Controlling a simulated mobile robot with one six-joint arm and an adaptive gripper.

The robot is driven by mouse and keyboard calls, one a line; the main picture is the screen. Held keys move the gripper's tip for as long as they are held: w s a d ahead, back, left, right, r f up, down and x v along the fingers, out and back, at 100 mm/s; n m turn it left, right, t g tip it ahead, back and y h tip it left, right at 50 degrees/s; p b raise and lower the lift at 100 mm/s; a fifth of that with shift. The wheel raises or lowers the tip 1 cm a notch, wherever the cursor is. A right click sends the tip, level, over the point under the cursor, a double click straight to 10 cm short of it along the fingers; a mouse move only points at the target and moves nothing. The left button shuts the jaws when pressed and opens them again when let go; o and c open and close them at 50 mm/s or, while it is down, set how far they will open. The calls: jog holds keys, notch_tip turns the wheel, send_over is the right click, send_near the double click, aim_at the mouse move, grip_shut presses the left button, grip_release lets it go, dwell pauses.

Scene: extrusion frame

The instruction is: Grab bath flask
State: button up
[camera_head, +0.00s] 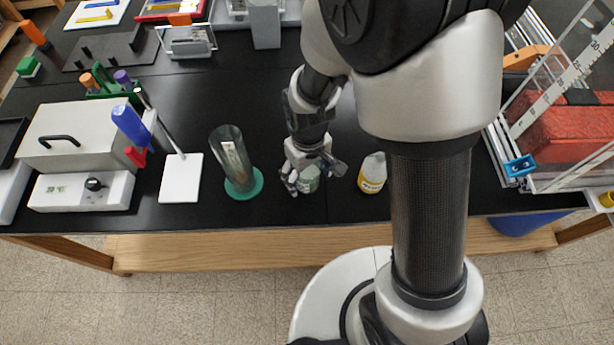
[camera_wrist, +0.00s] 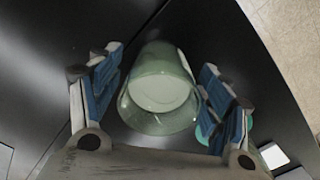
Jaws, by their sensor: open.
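A small greenish see-through glass vessel (camera_head: 309,181), which I take to be the bath flask, stands near the front edge of the black bench. My gripper (camera_head: 314,174) is down at it, with a finger on either side. In the wrist view the vessel (camera_wrist: 158,90) lies between the blue-padded fingers of my open gripper (camera_wrist: 158,72). It has a wide round rim towards the camera and a pale inside. A gap shows on both sides of it, so neither finger visibly touches it. In the head view my gripper partly hides it.
A yellow-labelled bottle (camera_head: 372,174) stands close on the right. A tall clear cylinder (camera_head: 233,158) on a green base stands on the left, beside a white plate (camera_head: 181,178) with a rod. A grey box (camera_head: 75,135) is farther left. Bare black bench lies behind the cylinder.

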jog(key=shift+f, duration=0.8)
jog(key=shift+c, duration=0.3)
jog(key=c, duration=1.1)
